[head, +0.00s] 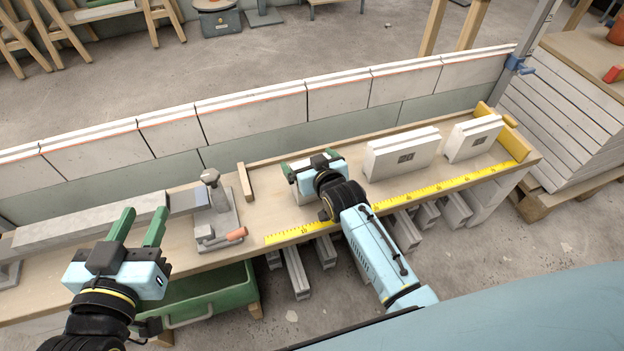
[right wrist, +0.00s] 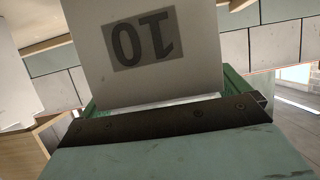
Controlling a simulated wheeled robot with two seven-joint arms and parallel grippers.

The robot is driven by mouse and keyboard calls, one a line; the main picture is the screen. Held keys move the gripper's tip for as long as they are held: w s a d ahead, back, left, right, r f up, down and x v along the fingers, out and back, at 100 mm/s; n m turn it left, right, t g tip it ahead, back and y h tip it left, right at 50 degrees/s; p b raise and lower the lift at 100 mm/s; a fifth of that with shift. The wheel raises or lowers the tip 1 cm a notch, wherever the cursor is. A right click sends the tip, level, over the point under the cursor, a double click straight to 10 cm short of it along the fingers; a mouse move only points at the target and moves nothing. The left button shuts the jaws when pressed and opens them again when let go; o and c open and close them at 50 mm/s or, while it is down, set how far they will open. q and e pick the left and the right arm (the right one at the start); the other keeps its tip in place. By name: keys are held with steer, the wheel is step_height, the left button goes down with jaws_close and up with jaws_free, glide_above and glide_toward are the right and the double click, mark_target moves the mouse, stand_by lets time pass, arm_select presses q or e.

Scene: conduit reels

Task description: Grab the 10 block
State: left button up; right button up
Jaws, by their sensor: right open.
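The 10 block (right wrist: 195,60) is a white block with a dark grey label reading 10, upside down in the right wrist view. My left gripper (head: 138,230) is open and empty at the left, above the bench's front edge.
Two white labelled blocks (head: 402,155) (head: 474,139) stand to the right on the wooden bench (head: 270,205), behind a yellow measuring tape (head: 440,188). A metal clamp (head: 217,215) stands left of my right gripper. A low white block wall (head: 250,110) runs behind.

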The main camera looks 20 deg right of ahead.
steer(key=c, duration=1.5)
steer(key=shift+r, duration=0.1)
steer(key=shift+c, duration=0.2)
